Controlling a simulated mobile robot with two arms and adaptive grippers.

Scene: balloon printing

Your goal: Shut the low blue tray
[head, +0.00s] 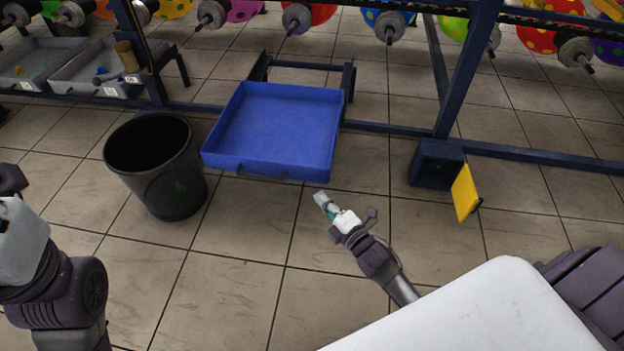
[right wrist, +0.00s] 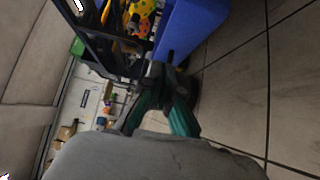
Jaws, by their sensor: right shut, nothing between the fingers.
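The low blue tray (head: 275,125) is pulled out toward me from a dark frame low over the floor. It looks empty, with a dark handle on its front wall. It also shows in the right wrist view (right wrist: 190,25). My right gripper (head: 322,201) is shut and empty, just in front of and to the right of the tray's front wall in the head view. In the right wrist view its fingers (right wrist: 160,78) come together near the blue wall; I cannot tell whether they touch it. Only part of my left arm shows at the left edge; its fingers are not visible.
A black bin (head: 178,190) stands left of the tray, close to its left front corner. A yellow plate (head: 465,193) sticks out from a blue frame post at right. Grey trays (head: 30,72) sit at back left. The tiled floor in front is clear.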

